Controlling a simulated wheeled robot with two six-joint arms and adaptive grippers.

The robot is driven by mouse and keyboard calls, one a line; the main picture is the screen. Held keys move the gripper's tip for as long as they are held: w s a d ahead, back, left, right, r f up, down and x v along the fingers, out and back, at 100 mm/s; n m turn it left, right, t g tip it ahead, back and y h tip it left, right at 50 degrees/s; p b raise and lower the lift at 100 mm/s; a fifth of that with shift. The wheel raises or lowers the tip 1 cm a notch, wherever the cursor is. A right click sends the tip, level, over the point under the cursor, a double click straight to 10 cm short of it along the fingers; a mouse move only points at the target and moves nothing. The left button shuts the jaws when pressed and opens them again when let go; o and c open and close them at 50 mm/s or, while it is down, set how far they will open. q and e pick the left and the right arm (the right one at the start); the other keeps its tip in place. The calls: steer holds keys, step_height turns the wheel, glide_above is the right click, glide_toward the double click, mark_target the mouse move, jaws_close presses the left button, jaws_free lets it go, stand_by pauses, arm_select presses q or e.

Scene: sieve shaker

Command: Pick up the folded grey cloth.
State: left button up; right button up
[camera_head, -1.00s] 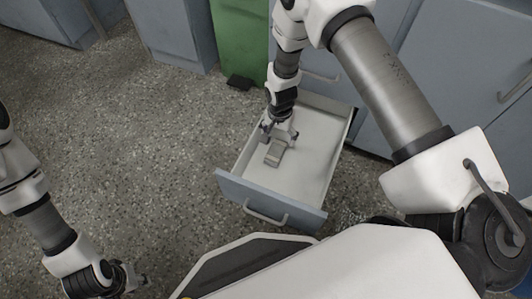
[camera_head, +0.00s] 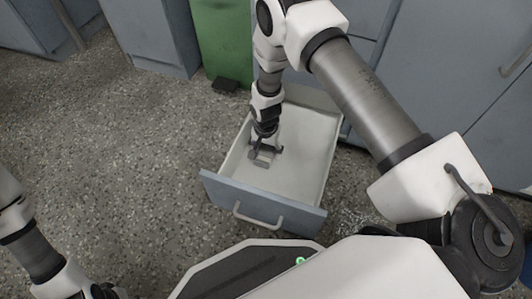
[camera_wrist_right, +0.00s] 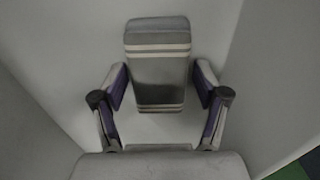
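The folded grey cloth (camera_wrist_right: 157,62), with pale stripes near both ends, lies on the white floor of the open drawer (camera_head: 296,172). In the head view the cloth (camera_head: 263,160) is partly covered by my right gripper (camera_head: 265,150). My right gripper (camera_wrist_right: 160,85) is open in the wrist view, one finger on each side of the cloth's near half, with a small gap showing on both sides. My left gripper is at the bottom left edge of the head view, mostly cut off, and its fingers do not show.
The drawer's blue-grey front (camera_head: 262,203) with its handle faces me, and its walls surround my right gripper. A green bin (camera_head: 219,40) stands behind it to the left, between grey cabinets (camera_head: 150,35). Speckled floor is clear at left.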

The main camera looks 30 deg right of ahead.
mark_target(266, 150)
steer(key=c, duration=0.6)
steer(key=shift+c, duration=0.2)
step_height(266, 150, up, 10)
steer(key=p, duration=0.6)
